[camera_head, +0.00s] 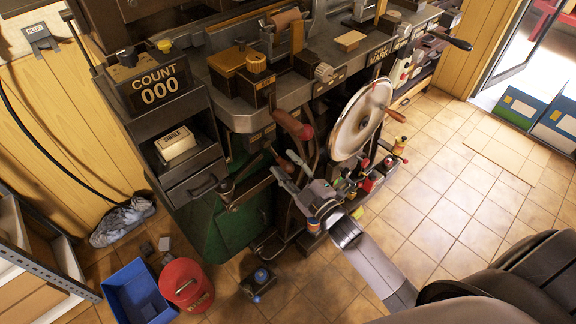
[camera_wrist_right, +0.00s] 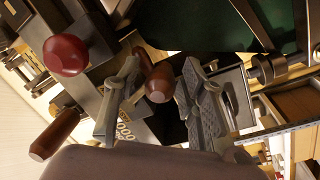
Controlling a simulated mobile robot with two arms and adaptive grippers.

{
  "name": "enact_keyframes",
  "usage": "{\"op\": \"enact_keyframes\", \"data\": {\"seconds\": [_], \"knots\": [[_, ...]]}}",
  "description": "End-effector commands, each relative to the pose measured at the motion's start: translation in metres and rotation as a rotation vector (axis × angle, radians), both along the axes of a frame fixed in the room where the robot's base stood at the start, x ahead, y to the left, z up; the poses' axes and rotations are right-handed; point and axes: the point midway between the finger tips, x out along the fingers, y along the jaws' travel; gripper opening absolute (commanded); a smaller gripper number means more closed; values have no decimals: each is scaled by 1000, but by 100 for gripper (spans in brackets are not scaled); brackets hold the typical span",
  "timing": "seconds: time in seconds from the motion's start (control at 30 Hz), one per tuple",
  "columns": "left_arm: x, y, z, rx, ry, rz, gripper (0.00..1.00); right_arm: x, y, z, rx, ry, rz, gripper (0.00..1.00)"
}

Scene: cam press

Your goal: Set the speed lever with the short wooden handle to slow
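A short wooden handle (camera_wrist_right: 158,82) points toward the camera between the two fingers in the right wrist view. In the head view a wooden handle (camera_head: 285,163) shows at the fingertips on the press's near side. My right gripper (camera_head: 286,171) reaches in from the lower right at this handle. In the wrist view the right gripper (camera_wrist_right: 160,100) is open, its fingers on either side of the handle, with a gap to the right finger. Contact with the left finger cannot be told. The lever's setting marks are not readable. My left gripper is not in view.
Close by are a dark red knob (camera_wrist_right: 65,55) and another wooden handle (camera_wrist_right: 52,135). The press has a large handwheel (camera_head: 358,122) right of the gripper and a counter (camera_head: 157,88) at left. A blue bin (camera_head: 138,295) and red bucket (camera_head: 186,285) stand on the floor.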

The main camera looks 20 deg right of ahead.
Motion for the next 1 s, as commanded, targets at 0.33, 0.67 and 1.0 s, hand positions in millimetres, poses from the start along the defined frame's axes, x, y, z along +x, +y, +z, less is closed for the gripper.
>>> {"op": "enact_keyframes", "data": {"seconds": [0.33, 0.67, 1.0], "knots": [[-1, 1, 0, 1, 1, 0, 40, -1, 0, 0, 1, 0, 1, 44], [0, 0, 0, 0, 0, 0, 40, -49, -12, -7, -1, 5, 0, 44], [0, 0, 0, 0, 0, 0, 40, -106, -27, -11, 1, 2, 0, 44]]}}
